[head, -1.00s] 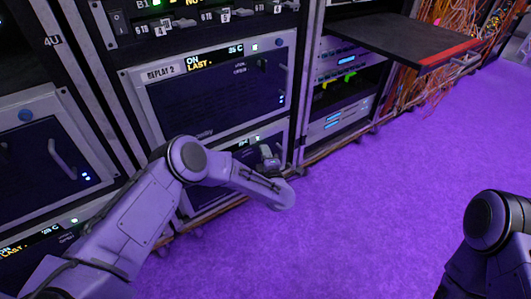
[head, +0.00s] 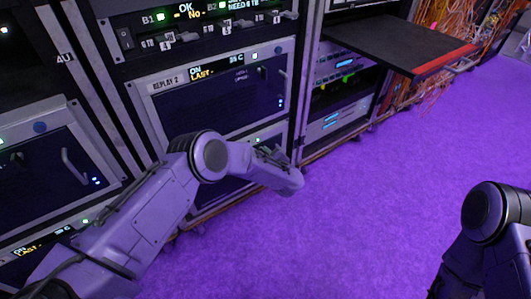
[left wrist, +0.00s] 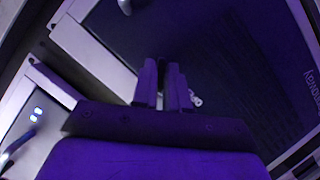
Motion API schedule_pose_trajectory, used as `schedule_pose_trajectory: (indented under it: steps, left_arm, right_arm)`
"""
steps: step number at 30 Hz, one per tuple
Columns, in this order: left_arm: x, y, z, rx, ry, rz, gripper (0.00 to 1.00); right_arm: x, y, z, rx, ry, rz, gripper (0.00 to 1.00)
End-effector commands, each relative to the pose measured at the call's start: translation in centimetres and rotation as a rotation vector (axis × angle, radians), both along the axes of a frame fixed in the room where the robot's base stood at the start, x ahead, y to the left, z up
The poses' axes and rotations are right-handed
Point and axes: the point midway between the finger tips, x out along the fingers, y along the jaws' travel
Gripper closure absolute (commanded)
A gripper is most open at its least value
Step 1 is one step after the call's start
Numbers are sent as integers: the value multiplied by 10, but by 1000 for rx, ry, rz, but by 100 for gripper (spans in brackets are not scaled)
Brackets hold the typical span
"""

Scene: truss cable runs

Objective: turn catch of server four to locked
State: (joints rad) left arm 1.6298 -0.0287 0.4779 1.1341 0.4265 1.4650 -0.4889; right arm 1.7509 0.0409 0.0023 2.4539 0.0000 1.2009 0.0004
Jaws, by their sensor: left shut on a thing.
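My left gripper (left wrist: 165,88) shows in the left wrist view with its two fingers close together, against a dark server front (left wrist: 225,70). A small pale metal piece, seemingly the catch (left wrist: 196,100), sticks out just right of the fingers; the rest of it is hidden between or behind them. The gripper is shut on it, as far as I can tell. Its turned position cannot be read. In the head view my left wrist covers most of the lower server (head: 205,198), below the one labelled REPLAY 2 (head: 168,83). My right gripper is out of view.
A black shelf with a red edge (head: 440,58) juts out at the upper right. Orange cables (head: 445,18) hang behind it. Another server with a handle (head: 75,165) stands at left. The purple floor (head: 370,220) is clear.

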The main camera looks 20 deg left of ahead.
Motion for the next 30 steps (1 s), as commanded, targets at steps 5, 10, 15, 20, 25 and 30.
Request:
schedule_pose_trajectory:
  steps: [5, 10, 15, 20, 25, 30]
  left_arm:
    - [2, -2, 1, 102, 127, -3, 100]
    - [2, -3, 0, 192, 244, -3, 100]
    - [3, -3, 0, 270, 343, -2, 100]
    - [3, -3, 0, 325, 415, -3, 100]
    - [3, -3, 1, 362, 464, -1, 100]
    - [3, -3, 1, 382, 488, -3, 100]
  right_arm:
    - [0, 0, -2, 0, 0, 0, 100]
    - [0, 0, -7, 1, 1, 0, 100]
    - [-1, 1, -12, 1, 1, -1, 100]
    - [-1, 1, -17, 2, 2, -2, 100]
    - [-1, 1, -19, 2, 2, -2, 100]
    - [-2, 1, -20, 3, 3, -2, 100]
